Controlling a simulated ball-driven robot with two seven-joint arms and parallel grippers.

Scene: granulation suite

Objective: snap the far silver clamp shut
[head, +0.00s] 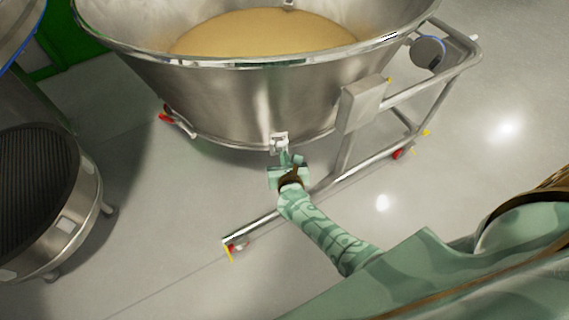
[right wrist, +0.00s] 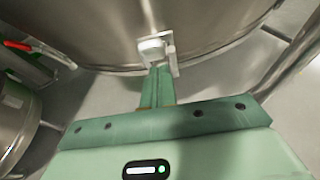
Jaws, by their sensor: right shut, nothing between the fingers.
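A silver clamp (head: 280,141) sits on the lower rim of the large steel bowl (head: 220,95), on the side facing me. It also shows in the right wrist view (right wrist: 155,48), just beyond my fingertips. My right gripper (head: 290,158) is shut and empty, right below this clamp; its fingers (right wrist: 158,68) point at it and look very close or touching. I cannot tell whether they touch, nor whether the clamp's lever is fully closed. A small metal fitting (head: 289,4) shows at the bowl's far upper rim, mostly cut off. My left gripper is out of view.
The bowl holds tan powder (head: 262,34) and rides on a tubular steel frame (head: 345,150) with a grey box (head: 362,103). A red-handled fitting (head: 168,116) is left of the clamp. A round steel machine (head: 75,235) stands at left. Floor (head: 160,270) is open in front.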

